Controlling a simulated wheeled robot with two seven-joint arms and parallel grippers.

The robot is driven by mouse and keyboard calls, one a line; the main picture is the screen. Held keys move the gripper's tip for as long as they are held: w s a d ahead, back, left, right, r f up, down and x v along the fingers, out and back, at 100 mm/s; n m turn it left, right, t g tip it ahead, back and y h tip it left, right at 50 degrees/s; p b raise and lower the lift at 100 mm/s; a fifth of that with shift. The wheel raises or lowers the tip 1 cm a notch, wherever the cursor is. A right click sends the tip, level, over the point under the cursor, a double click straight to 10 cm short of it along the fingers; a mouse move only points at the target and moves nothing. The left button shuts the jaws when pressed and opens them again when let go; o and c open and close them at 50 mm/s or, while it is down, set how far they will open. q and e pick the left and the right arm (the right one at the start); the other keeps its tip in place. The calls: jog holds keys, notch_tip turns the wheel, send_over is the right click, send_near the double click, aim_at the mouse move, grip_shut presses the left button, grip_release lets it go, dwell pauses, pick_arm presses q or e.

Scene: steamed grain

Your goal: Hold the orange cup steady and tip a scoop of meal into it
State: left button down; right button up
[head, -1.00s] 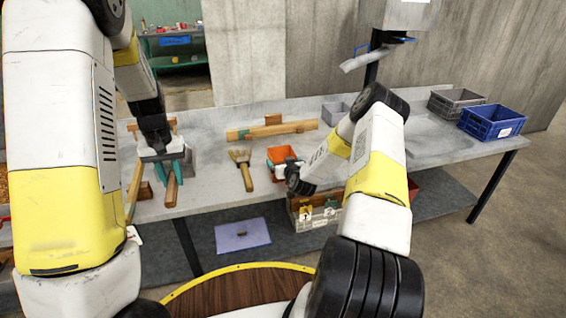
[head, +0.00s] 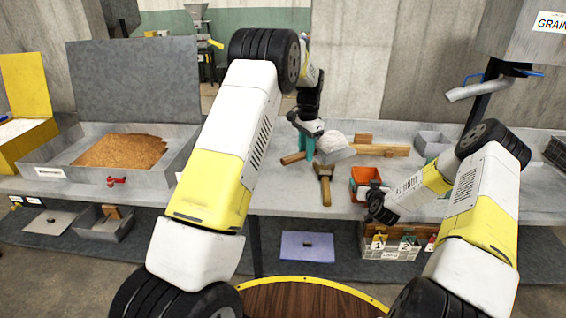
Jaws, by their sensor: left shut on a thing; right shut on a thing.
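My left gripper (head: 308,146), with teal fingers, is shut on a scoop. The scoop's wooden handle (head: 293,158) points left and its pale grey head (head: 337,150) points right. The scoop is above the bench, left of the orange cup and apart from it. I cannot tell what the scoop holds. The orange cup (head: 362,174) stands upright on the bench near its front edge. My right gripper (head: 374,192) is shut on the cup from the right front side. The cup's inside is mostly too small to make out.
A brush (head: 325,186) lies on the bench left of the cup. Wooden bars (head: 382,150) and a grey box (head: 431,143) stand behind. A grey tray (head: 50,176) of brown meal (head: 122,150) and a yellow bin (head: 28,140) are at the left.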

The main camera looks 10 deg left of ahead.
pick_arm(q)
jog(key=w+d+m, duration=0.2)
jog(key=w+d, duration=0.1)
jog(key=shift+d+r+m, duration=0.2)
jog(key=shift+d+m, duration=0.05)
jog(key=shift+m, duration=0.15)
jog(key=shift+w+d+r, duration=0.15)
jog(key=shift+w+d, duration=0.05)
jog(key=shift+d, duration=0.1)
jog(key=d+r+m+t+y, duration=0.7)
jog(key=d+r+t+y, duration=0.2)
jog(key=d, duration=0.5)
jog(key=shift+r+y, duration=0.9)
jog(key=shift+r, duration=0.35)
jog(key=shift+w, duration=0.15)
notch_tip(320, 180, up, 6)
pick_arm(e)
jog(key=o, duration=1.2)
